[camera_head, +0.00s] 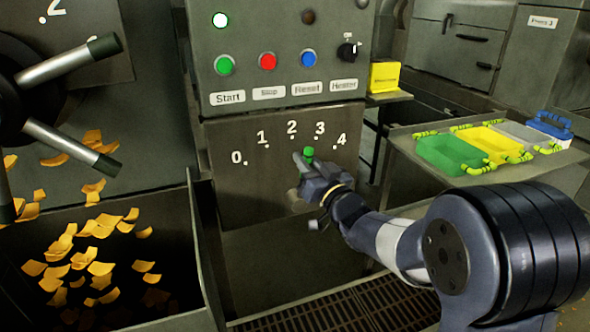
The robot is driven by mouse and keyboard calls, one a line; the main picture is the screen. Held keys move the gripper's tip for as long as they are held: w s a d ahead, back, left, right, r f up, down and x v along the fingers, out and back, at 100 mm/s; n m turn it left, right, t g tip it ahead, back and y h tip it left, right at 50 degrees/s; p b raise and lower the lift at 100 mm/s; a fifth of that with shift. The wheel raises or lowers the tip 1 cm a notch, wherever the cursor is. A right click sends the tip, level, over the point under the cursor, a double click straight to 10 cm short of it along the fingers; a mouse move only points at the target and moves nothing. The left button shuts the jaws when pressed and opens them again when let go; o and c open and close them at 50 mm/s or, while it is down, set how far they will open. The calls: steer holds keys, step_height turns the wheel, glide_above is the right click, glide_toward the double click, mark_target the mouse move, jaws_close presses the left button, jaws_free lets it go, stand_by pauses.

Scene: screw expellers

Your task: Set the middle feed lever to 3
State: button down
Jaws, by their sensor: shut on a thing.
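The middle feed lever shows as a green knob (309,152) on the machine's lower front panel. Its tip stands just below the 3 mark, between the 2 and 3 marks and nearer to 3. My gripper (303,174) is shut on the lever just below the green tip. The lever's lower part and pivot are hidden behind my gripper. The scale (292,128) runs in an arc from 0 at the left to 4 at the right, with a white dot by each number.
Above the scale is a control panel (285,78) with Start, Stop, Reset and Heater controls. A handwheel (65,65) with green-tipped spokes is at the left, above a bin (205,270) of orange flakes. A table (425,178) with coloured trays stands right, beyond my arm.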

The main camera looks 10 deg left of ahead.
steer(key=shift+w+d+f+m+t+h+b, duration=0.25)
steer(key=shift+d+m, duration=0.25)
steer(key=shift+m, duration=0.25)
steer(key=shift+w+d+f+m+t+h+b, duration=0.15)
steer(key=shift+w+d+m+b, duration=0.15)
steer(key=shift+d+m, duration=0.35)
steer(key=shift+a, duration=0.1)
steer(key=c, duration=1.3)
jaws_free()
steer(key=v, duration=1)
steer(key=shift+s+d+f+b, duration=0.1)
steer(key=shift+s+d+b, duration=0.1)
steer(key=shift+s+b, duration=0.15)
steer(key=shift+w, duration=0.15)
steer(key=p+x, duration=0.1)
steer(key=x, duration=0.9)
steer(key=shift+w+a+r, duration=0.2)
steer(key=shift+a, duration=0.1)
